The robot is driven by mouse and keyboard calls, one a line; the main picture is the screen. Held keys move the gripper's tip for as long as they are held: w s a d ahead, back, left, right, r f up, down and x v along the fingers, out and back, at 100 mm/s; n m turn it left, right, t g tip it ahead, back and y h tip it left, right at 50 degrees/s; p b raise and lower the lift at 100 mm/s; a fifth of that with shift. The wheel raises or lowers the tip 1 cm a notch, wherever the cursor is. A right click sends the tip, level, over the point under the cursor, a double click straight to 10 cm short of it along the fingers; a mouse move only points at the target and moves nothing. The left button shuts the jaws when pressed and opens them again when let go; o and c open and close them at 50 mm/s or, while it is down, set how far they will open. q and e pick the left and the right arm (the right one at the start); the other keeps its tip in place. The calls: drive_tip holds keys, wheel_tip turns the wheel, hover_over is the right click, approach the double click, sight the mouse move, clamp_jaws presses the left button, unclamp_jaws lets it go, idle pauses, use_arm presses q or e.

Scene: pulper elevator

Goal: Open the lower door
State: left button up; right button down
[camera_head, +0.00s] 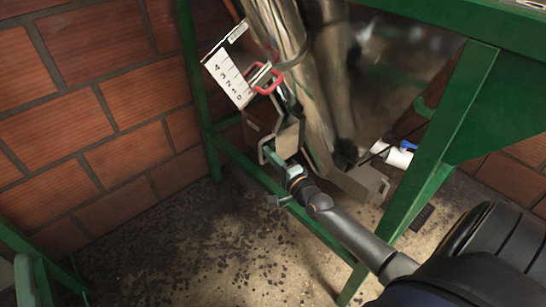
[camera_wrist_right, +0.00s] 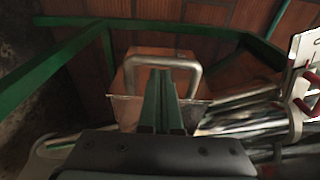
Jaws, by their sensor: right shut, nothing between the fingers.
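The lower door (camera_head: 288,139) looks like a small metal flap low on the shiny metal chute, with a bent metal handle on its left side. In the right wrist view the door's U-shaped handle (camera_wrist_right: 190,68) stands straight ahead, in front of the metal flap (camera_wrist_right: 126,108). My right gripper (camera_head: 268,153) is at this handle, and its greenish fingers (camera_wrist_right: 162,78) are shut and empty. The fingertips overlap the handle bar in the picture; I cannot tell whether they touch it or reach through its loop.
A white scale plate (camera_head: 229,78) with numbers and a red handle (camera_head: 264,79) sit above the door. Green frame bars (camera_head: 430,165) stand on both sides, with a brick wall (camera_head: 85,120) behind. Dark bits litter the floor (camera_head: 215,245).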

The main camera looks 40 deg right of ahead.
drive_tip(key=shift+a, duration=0.15)
drive_tip(key=shift+a+m+h+p, duration=0.3)
drive_tip(key=shift+m+h+p, duration=0.1)
drive_tip(key=shift+h+p, duration=0.1)
